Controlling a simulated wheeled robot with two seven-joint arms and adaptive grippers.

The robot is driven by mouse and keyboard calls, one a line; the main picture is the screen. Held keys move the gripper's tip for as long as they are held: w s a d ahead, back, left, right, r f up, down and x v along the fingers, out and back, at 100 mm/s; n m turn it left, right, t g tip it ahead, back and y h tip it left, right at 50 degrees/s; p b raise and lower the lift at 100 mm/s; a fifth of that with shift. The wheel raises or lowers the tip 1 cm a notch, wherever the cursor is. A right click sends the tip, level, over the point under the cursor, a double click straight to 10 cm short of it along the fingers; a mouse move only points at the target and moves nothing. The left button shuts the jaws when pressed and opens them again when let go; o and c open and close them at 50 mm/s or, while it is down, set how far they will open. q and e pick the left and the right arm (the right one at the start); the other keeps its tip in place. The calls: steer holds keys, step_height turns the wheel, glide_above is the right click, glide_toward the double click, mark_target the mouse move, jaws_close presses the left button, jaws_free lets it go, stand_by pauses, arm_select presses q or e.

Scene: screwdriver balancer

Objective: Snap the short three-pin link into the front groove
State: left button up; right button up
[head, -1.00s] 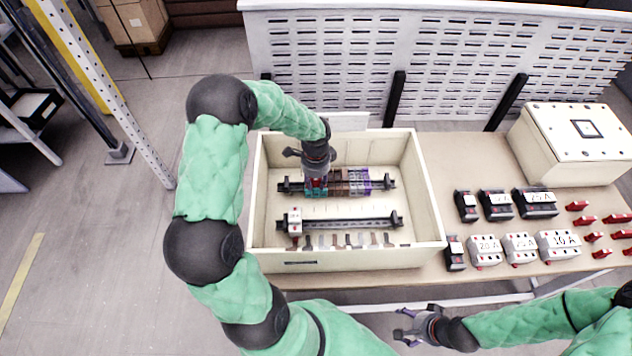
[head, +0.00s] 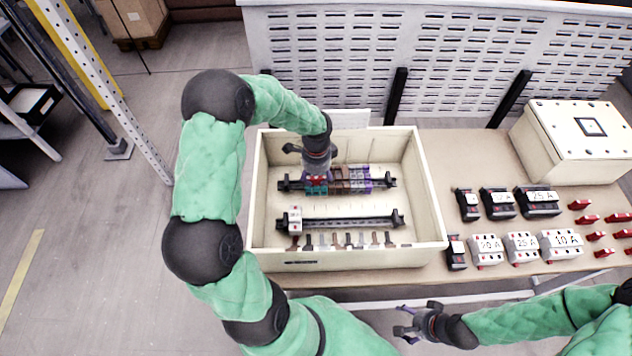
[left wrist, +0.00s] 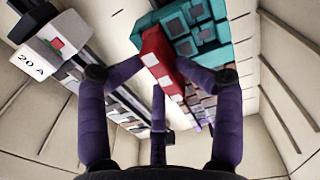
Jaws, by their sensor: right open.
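A red link (left wrist: 161,62) with pale squares lies against the teal terminal blocks (left wrist: 195,28) in the left wrist view. In the head view the red link (head: 316,180) shows under my left gripper, at the left end of the rear rail's row of blocks. My left gripper (left wrist: 160,68) has its purple fingertips in on both sides of the red link and seems shut on it. Its pins and the groove are hidden, so I cannot tell whether it is seated. My right gripper (head: 404,323) is open and empty, in front of the table.
The cream box (head: 432,200) has walls around both rails. A 20 A breaker (head: 294,219) sits at the left of the front rail (head: 345,221). Several breakers (head: 522,246) and red parts (head: 588,219) lie on the table to the right.

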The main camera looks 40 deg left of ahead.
arm_select(q)
step_height(320, 180, up, 10)
steer(key=shift+f, duration=0.25)
stand_by(0.3)
step_height(320, 180, up, 12)
steer(key=p, duration=0.9)
